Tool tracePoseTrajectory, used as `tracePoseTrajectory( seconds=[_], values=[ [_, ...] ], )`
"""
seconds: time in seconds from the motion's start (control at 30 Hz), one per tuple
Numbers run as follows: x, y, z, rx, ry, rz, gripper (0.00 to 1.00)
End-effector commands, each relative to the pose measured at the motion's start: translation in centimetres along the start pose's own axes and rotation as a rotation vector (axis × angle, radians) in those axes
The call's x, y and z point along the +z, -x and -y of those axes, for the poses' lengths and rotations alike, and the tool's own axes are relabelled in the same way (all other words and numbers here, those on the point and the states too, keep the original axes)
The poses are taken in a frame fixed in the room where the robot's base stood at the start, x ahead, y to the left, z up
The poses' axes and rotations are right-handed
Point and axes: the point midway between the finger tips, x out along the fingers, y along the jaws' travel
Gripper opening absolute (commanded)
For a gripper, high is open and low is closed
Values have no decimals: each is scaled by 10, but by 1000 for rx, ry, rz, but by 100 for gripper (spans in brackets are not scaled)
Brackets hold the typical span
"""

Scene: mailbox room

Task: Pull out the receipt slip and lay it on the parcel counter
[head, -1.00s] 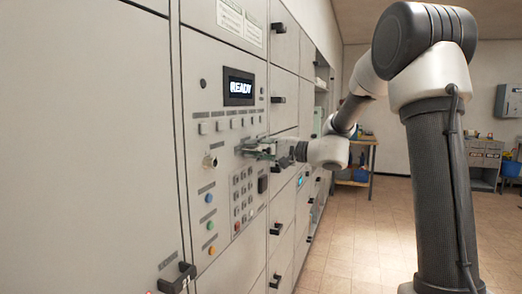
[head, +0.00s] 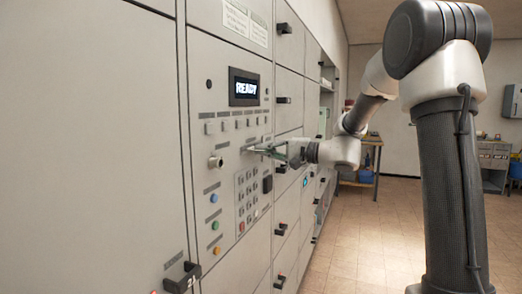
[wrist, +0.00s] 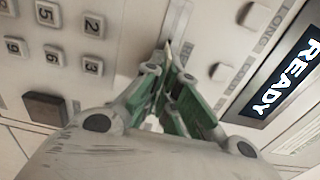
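The panel of the grey locker wall holds a narrow slot area (wrist: 182,20), and a pale sliver that looks like the receipt slip (wrist: 168,47) shows right at my fingertips. My gripper (wrist: 166,68) points at the panel, its green-padded fingers drawn together at the tips around that sliver. In the head view my gripper (head: 262,150) is just in front of the panel, below the READY screen (head: 243,87) and above the keypad (head: 246,196). Most of the slip is hidden or too small to make out. I cannot tell for certain which surface is the parcel counter.
Black locker handles (head: 183,277) stick out along the wall. A wooden-topped table (head: 372,141) with a blue bin stands at the back. A grey shelf unit (head: 493,160) is at the far right. The tiled floor (head: 350,235) between is clear.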

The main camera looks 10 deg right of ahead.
Motion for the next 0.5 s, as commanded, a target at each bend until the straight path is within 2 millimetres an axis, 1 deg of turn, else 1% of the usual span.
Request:
tracePoseTrajectory(
  seconds=[0.5],
  values=[
    [0, 35, 0, 0, -1, -2, 0]
  ],
)
